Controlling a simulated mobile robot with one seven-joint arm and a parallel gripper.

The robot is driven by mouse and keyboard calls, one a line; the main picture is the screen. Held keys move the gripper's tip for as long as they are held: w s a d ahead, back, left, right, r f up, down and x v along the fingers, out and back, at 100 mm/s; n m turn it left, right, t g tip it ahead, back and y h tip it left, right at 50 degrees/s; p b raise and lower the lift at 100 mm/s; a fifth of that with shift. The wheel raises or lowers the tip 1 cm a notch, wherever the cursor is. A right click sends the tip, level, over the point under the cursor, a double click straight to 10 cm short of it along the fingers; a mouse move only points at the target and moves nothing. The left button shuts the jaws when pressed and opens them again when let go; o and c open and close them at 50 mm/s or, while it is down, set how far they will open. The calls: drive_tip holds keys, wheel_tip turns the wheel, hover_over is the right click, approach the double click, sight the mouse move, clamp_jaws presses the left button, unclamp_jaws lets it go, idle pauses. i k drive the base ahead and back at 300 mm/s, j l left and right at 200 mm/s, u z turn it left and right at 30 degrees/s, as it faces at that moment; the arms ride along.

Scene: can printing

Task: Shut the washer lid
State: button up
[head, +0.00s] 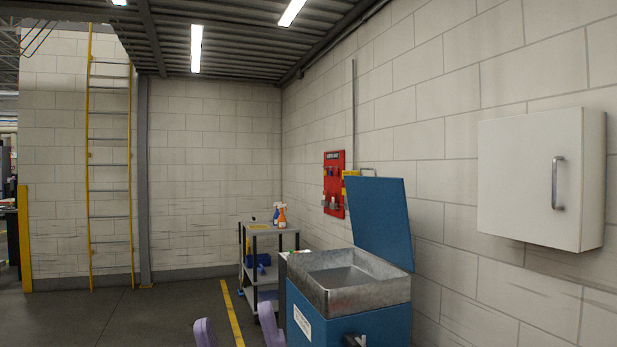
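The washer (330,325) is a blue cabinet with a grey metal basin (345,280) on top, at the lower right of centre in the head view. Its blue lid (382,220) stands up at the back right, near the wall, leaning slightly back. The basin is uncovered and looks empty. Two rounded lavender parts at the bottom edge look like the fingers of my gripper (238,325). They are apart with nothing seen between them, left of and nearer than the washer. The rest of my gripper is cut off by the frame.
A grey cart (268,232) with spray bottles (281,216) stands behind the washer, to the left. A white wall cabinet (532,180) juts out at right. A red board (334,184) hangs behind the lid. A yellow ladder (109,190) stands far left. Floor (150,315) at left is clear.

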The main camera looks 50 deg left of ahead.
sight(377, 206)
drive_tip(key=i+j+u, duration=0.2)
drive_tip(key=j+u, duration=0.15)
drive_tip(key=i+j+u, duration=0.3)
drive_tip(key=j, duration=0.15)
drive_tip(key=i+j+u, duration=0.2)
drive_tip(key=i+j, duration=1.65)
drive_tip(key=i+z, duration=0.1)
drive_tip(key=z, duration=0.25)
drive_tip(key=j+z, duration=0.15)
drive_tip(key=z, duration=0.2)
drive_tip(key=i+j+z, duration=0.1)
drive_tip(key=z, duration=0.25)
